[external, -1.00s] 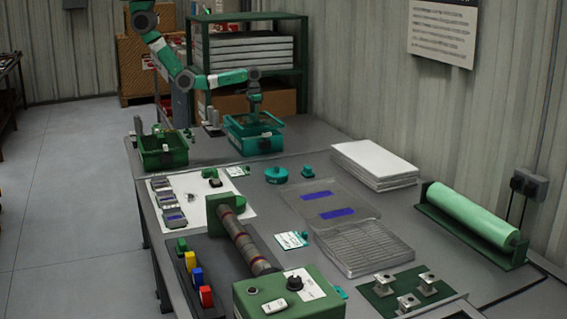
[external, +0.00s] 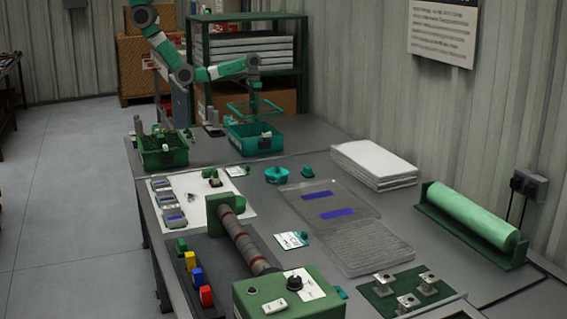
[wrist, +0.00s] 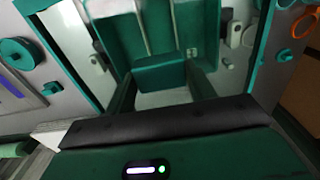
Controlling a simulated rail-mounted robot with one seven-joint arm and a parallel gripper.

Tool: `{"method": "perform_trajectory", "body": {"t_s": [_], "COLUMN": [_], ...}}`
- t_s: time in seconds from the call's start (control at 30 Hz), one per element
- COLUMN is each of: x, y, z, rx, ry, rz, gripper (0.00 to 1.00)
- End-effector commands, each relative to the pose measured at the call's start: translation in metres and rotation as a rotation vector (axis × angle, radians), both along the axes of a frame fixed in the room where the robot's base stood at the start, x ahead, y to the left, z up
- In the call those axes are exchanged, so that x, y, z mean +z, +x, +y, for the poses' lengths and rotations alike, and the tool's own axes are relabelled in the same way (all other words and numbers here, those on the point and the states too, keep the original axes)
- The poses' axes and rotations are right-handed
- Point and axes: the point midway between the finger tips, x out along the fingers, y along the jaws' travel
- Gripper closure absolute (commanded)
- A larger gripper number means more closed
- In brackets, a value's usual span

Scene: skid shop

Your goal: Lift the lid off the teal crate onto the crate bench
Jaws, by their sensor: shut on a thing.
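The teal crate (external: 262,147) stands at the far end of the bench, open at the top. Its lid, a teal-rimmed clear panel (external: 236,109), is raised a little above it and looks roughly level. My gripper (external: 255,104) is shut on the lid's middle. In the wrist view, the fingers of my gripper (wrist: 160,92) close around a teal block at the lid's centre, and the lid's teal rim (wrist: 57,47) runs along the left. The crate's inside is partly hidden in the external view.
A green crate (external: 163,158) with items in it stands left of the teal crate. A green shelf rack (external: 303,55) stands close behind. Bare grey bench (external: 315,137) lies right of the crate. A round teal part (external: 276,175) sits nearer the camera.

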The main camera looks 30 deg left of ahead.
Motion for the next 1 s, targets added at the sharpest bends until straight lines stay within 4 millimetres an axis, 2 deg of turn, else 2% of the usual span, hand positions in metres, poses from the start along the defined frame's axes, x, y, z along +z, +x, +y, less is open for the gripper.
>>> {"method": "perform_trajectory", "body": {"t_s": [1.0], "x": [0.035], "y": [0.0], "z": [0.0], "rx": [0.0], "ry": [-0.001], "rz": [-0.001], "gripper": [0.77]}}
